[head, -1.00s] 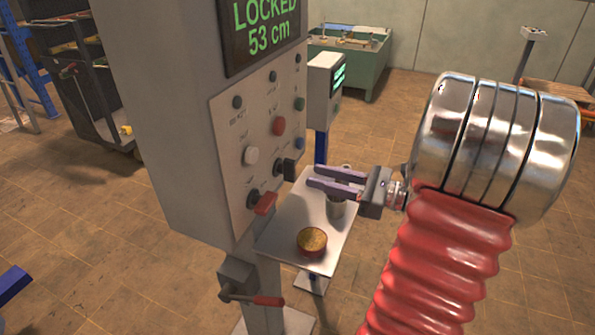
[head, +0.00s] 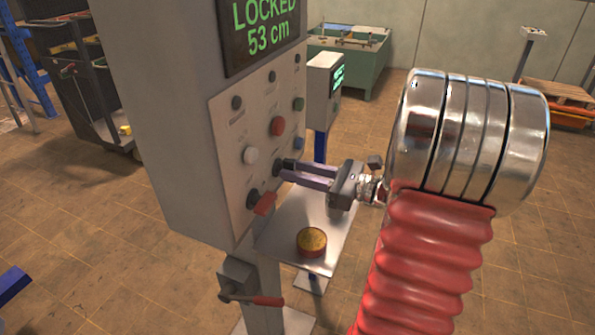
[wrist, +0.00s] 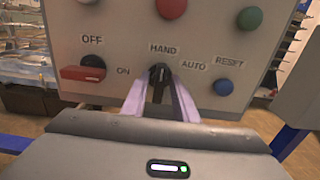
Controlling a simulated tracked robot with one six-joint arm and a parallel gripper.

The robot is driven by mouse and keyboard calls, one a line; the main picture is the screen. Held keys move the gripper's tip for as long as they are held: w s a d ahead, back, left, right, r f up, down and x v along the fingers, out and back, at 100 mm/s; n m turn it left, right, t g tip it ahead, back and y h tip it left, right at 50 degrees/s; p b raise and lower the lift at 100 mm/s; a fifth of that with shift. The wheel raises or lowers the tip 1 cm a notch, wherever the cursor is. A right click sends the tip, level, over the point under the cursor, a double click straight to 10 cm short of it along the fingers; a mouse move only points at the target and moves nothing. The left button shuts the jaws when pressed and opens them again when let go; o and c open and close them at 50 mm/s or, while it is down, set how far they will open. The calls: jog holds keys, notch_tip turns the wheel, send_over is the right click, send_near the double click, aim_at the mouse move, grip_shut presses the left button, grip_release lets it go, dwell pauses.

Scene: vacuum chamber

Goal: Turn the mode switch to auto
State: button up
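The mode switch is a small black knob (head: 280,167) on the front of the grey control cabinet; it also shows in the wrist view (wrist: 158,74). Its pale mark points up, towards the HAND label (wrist: 163,48). The AUTO label (wrist: 193,66) is up and to the right of my fingers. My gripper (head: 292,172) has its two purple fingers at the knob, one on each side (wrist: 158,88). A gap shows between fingers and knob, so it looks open. The head view partly hides the knob's far side behind the fingers.
A red button (head: 278,126) and a white button (head: 250,155) are above. A small table (head: 290,240) below carries a round tin (head: 312,241).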

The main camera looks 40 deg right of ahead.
grip_shut()
jog(key=shift+m, duration=0.3)
jog(key=m, duration=1.1)
jog(key=shift+w+d+f, duration=0.15)
jog(key=shift+d, duration=0.15)
jog(key=shift+m, duration=0.3)
dwell(0.4)
jog(key=shift+o, duration=0.8)
grip_release()
